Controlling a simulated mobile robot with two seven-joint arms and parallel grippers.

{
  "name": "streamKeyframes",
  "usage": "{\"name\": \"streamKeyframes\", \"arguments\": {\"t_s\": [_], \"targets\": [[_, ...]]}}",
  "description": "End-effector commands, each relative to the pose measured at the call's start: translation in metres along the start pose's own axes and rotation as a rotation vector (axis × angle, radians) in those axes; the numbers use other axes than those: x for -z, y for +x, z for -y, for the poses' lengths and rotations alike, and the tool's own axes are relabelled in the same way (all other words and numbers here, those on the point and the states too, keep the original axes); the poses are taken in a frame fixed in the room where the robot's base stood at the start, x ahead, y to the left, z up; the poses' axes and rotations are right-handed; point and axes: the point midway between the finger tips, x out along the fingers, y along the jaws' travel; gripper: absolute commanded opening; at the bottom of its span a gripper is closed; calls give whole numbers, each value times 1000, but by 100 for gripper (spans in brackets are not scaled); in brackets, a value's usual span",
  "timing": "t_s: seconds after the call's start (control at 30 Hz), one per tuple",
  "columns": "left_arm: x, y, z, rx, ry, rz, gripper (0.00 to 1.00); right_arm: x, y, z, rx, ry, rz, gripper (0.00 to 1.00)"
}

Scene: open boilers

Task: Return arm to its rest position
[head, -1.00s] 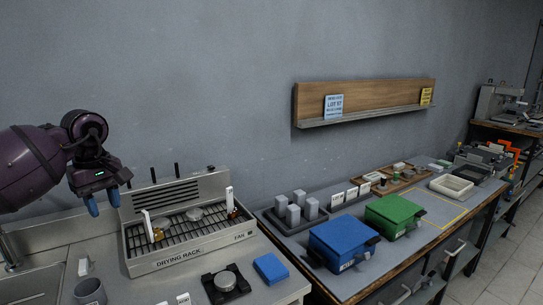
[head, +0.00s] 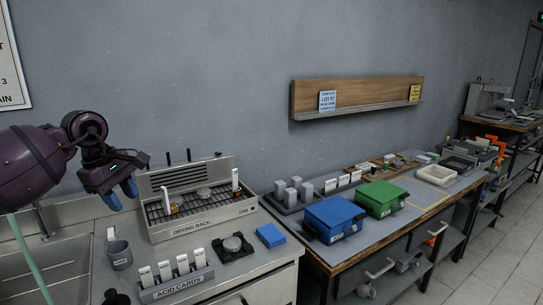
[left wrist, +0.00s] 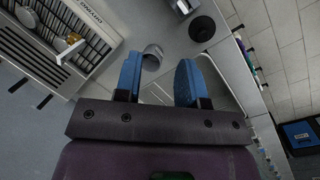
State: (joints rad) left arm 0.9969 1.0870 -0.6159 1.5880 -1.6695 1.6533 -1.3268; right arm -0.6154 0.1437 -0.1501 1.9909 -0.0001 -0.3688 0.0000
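My left gripper (head: 122,194) hangs above the counter by the sink, at the left of the head view, with its blue fingers pointing down. In the left wrist view its two blue fingers (left wrist: 158,82) stand apart with nothing held between them. A grey mug (left wrist: 152,57) shows beyond the fingers there, on the counter below. The dark purple left arm (head: 35,165) is raised and comes in from the left. My right gripper is in neither view.
A drying rack (head: 200,215) stands just right of the gripper. The mug (head: 119,254), acid cards (head: 175,275), a black device (head: 233,246) and a blue block (head: 270,235) stand on the counter. Blue (head: 334,217) and green (head: 382,197) boxes sit on the right bench.

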Motion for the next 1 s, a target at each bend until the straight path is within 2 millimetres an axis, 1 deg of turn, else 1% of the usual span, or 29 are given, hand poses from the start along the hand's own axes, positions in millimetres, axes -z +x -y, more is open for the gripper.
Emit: {"name": "streamKeyframes", "arguments": {"t_s": [0.07,0.17,0.27,0.3,0.33,0.4,0.47,0.5,0.57,0.6,0.67,0.7,0.77,0.8,0.87,0.9,0.97,1.0], "targets": [[-15,-2,-12,-77,-66,78,37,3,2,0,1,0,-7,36],[-40,-12,-31,-184,-171,219,37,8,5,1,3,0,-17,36],[-77,-27,-52,-280,-285,417,37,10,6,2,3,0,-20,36],[-92,-32,-59,-305,-335,508,37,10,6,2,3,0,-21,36],[-103,-36,-63,-319,-376,579,37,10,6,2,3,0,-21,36],[-126,-42,-72,-334,-480,751,37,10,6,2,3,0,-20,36],[-143,-46,-76,-327,-580,904,37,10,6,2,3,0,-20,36],[-153,-48,-79,-313,-651,1009,37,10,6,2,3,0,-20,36],[-164,-50,-82,-280,-767,1165,37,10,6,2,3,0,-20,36],[-169,-51,-83,-249,-851,1270,37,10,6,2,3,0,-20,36],[-174,-49,-84,-190,-986,1425,37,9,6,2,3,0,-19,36],[-174,-47,-84,-143,-1081,1528,37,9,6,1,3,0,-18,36],[-172,-39,-82,-61,-1235,1677,37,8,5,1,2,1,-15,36],[-168,-33,-81,2,-1344,1775,37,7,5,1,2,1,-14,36],[-159,-19,-77,98,-1509,1909,37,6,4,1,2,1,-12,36],[-152,-9,-73,163,-1616,1988,37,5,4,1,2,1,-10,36],[-141,9,-66,260,-1773,2094,37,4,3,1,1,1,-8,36],[-133,23,-60,325,-1877,2157,37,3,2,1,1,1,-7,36]]}}
